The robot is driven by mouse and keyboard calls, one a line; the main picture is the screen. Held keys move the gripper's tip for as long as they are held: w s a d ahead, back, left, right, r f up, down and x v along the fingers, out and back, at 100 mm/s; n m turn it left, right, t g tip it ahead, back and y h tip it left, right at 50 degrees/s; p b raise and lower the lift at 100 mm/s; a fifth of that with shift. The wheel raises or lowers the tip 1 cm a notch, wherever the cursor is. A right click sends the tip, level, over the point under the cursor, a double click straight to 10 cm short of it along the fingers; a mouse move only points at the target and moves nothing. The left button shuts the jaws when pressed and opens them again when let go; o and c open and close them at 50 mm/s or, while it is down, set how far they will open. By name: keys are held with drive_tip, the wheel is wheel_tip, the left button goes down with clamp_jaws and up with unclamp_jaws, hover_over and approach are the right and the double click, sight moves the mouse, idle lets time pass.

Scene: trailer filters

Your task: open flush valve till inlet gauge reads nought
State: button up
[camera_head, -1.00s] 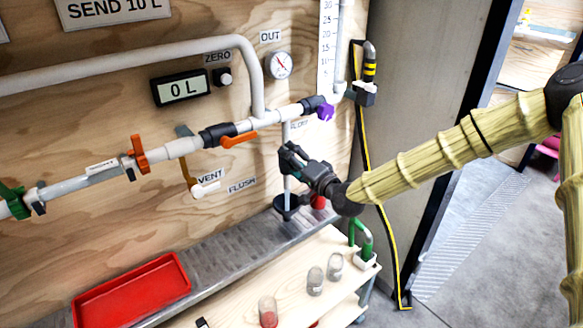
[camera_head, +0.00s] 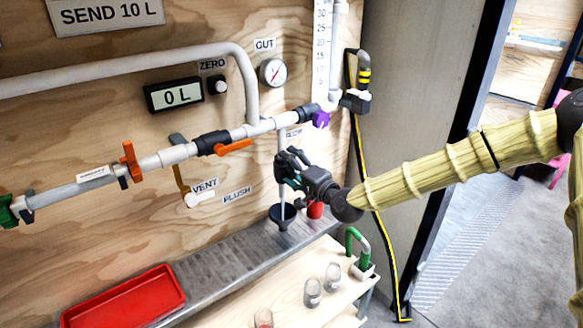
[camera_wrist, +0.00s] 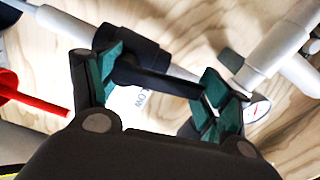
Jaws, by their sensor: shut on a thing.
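My gripper (camera_head: 283,168) is at the thin vertical pipe below the right end of the main pipe. In the wrist view my gripper (camera_wrist: 160,84) has its green pads at the two ends of a short black bar (camera_wrist: 155,80), shut on it. The bar adjoins a black fitting (camera_wrist: 130,48) on a pale pipe. The FLUSH label (camera_head: 237,195) is on the panel left of my gripper. The OUT gauge (camera_head: 273,72) has a red needle; its reading is too small to tell. No gauge marked inlet shows.
The main pipe carries an upright orange handle (camera_head: 131,160), a slanted orange lever (camera_head: 234,147) and a purple knob (camera_head: 320,119). The display (camera_head: 174,95) reads 0 L. A red tray (camera_head: 122,299) and a wooden cart (camera_head: 285,297) with glass jars stand below. Open floor lies right.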

drive_tip(key=o, duration=1.5)
drive_tip(key=shift+c, duration=0.2)
drive_tip(key=v, duration=1.2)
drive_tip(key=shift+f, duration=0.1)
drive_tip(key=s+f+n+g+h+p, duration=0.1)
drive_tip(key=s+f+g, duration=0.2)
drive_tip(key=s+f, duration=0.55)
drive_tip(key=s+a+f+n+g+h, duration=0.1)
drive_tip(key=s+f+n+g+h, duration=0.3)
drive_tip(key=f, duration=0.7)
drive_tip(key=s+f+m+g+y+p, duration=0.1)
drive_tip(key=s+f, duration=0.7)
drive_tip(key=f, duration=0.2)
drive_tip(key=s+d+f+n+g+h, duration=0.1)
drive_tip(key=s+d+f+g+h, duration=0.1)
drive_tip(key=s, duration=0.6)
drive_tip(key=s+d+f+n+g+h+p, duration=0.1)
drive_tip(key=s+d+f+n+g+h, duration=0.1)
drive_tip(key=s+d+f, duration=0.2)
drive_tip(key=s+d+f+n+g+h, duration=0.1)
drive_tip(key=s+d+f+g+h, duration=0.1)
drive_tip(key=s+d, duration=0.5)
drive_tip(key=s+f, duration=0.1)
drive_tip(key=s, duration=0.3)
drive_tip(key=shift+s+d+f+g+h, duration=0.2)
drive_tip(key=shift+s+d+g+h, duration=0.1)
drive_tip(key=shift+s+d, duration=0.05)
